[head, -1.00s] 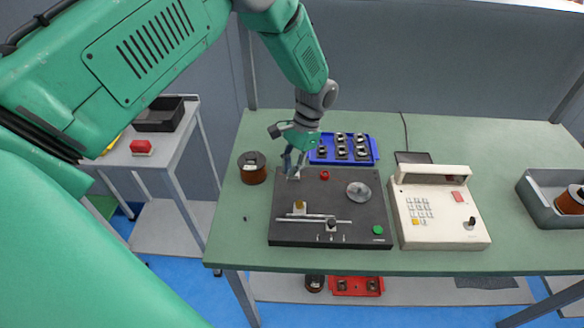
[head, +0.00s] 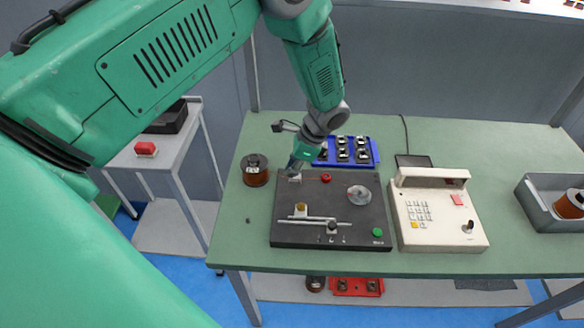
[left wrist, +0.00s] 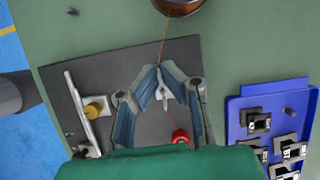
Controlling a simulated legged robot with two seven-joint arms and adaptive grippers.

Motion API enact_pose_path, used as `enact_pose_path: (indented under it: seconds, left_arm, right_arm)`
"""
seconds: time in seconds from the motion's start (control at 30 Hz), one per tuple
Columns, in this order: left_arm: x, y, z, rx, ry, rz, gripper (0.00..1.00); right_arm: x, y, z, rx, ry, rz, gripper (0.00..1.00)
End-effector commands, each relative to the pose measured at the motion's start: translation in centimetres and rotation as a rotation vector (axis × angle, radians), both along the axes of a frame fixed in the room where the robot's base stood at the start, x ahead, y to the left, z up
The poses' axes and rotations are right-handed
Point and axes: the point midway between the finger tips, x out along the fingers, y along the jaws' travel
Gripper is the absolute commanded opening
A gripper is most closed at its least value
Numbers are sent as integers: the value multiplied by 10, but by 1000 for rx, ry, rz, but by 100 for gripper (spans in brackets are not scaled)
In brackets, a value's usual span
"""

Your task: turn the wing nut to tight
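The pale wing nut (left wrist: 163,92) stands on the dark winder plate (left wrist: 85,75) and lies between the blue-padded fingers of my left gripper (left wrist: 161,72) in the left wrist view. The fingers slope in towards each other around it. I cannot tell if both pads press on it. In the head view my left gripper (head: 296,170) is down at the plate's back left corner and mostly covers the nut. My right gripper is not in view.
A copper wire (left wrist: 164,42) runs from the spool (left wrist: 178,5) to the nut. Close by are a red knob (left wrist: 181,136) and a blue tray (left wrist: 240,108) of small parts. A cream control box (head: 435,215) stands right of the plate.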

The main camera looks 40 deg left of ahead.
Motion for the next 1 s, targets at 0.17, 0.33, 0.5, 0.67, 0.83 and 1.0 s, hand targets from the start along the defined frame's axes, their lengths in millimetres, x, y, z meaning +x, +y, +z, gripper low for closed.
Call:
enact_pose_path:
  seconds: [0.17, 0.33, 0.5, 0.67, 0.83, 1.0]
  left_arm:
    - [5, 3, 4, 5, -12, -35, 0]
    - [6, 3, 4, 5, -12, -45, 0]
    - [6, 3, 4, 5, -12, -45, 0]
    - [6, 3, 4, 5, -12, -45, 17]
    - [4, 2, 2, 3, -7, -44, 23]
    - [3, 1, 2, 3, -4, -43, 23]
  right_arm:
    - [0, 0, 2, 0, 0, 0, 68]
    - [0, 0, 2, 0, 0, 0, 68]
    - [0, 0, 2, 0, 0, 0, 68]
    - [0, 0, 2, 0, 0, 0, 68]
    - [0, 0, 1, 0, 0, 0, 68]
    - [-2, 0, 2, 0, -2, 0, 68]
